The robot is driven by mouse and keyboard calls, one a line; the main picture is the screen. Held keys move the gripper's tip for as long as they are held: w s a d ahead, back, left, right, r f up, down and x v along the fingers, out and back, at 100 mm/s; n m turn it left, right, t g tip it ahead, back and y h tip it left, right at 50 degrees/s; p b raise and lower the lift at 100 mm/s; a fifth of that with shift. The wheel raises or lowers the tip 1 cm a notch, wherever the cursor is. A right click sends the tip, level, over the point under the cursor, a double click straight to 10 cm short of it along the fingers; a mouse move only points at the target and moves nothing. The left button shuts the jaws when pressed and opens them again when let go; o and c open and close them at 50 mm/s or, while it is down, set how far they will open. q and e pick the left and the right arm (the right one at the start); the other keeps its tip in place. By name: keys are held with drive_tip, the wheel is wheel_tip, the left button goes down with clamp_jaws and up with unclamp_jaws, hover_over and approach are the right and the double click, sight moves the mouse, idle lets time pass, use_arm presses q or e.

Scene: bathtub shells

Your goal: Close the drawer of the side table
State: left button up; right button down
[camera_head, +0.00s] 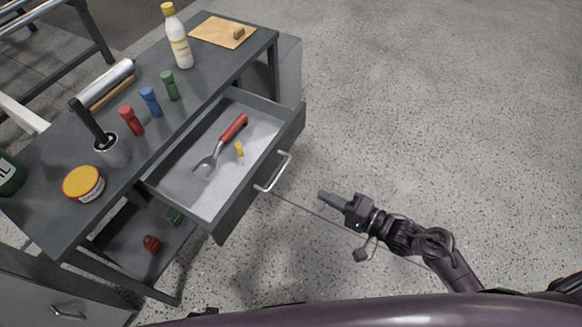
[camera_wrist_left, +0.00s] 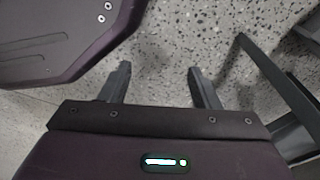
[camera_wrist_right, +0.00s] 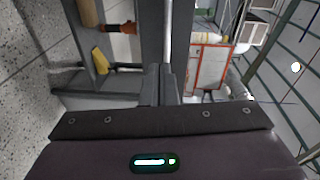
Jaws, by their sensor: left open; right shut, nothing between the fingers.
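The grey side table (camera_head: 58,150) stands at the left of the head view with its drawer (camera_head: 230,215) pulled open. The drawer front carries a pale bar handle (camera_head: 284,168). Inside lie a red-handled fork-like tool (camera_head: 233,128) and a small yellow object (camera_head: 239,149). My right gripper (camera_head: 322,195) is shut and empty, to the right of the handle and apart from it in the head view. In the right wrist view its fingers (camera_wrist_right: 166,78) point toward the drawer front (camera_wrist_right: 151,45). My left gripper (camera_wrist_left: 160,70) is open and empty over the floor, outside the head view.
The tabletop holds a white bottle (camera_head: 177,40), several coloured small bottles, a yellow-lidded tub (camera_head: 83,184) and a roller (camera_head: 106,84). A lower shelf (camera_head: 128,240) holds small items. Bare speckled floor (camera_head: 430,110) lies open to the right.

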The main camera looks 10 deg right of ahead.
wheel_tip(320, 180, up, 3)
drive_tip(key=y, duration=0.2)
use_arm(q)
drive_tip(key=w, duration=0.2)
drive_tip(key=d+b, duration=0.1)
drive_tip(key=shift+w+d+r, duration=0.1)
drive_tip(key=shift+w+r, duration=0.3)
use_arm(e)
approach(264, 164)
drive_tip(key=shift+g, duration=0.3)
drive_tip(key=x, duration=0.7)
drive_tip(key=shift+r, duration=0.25)
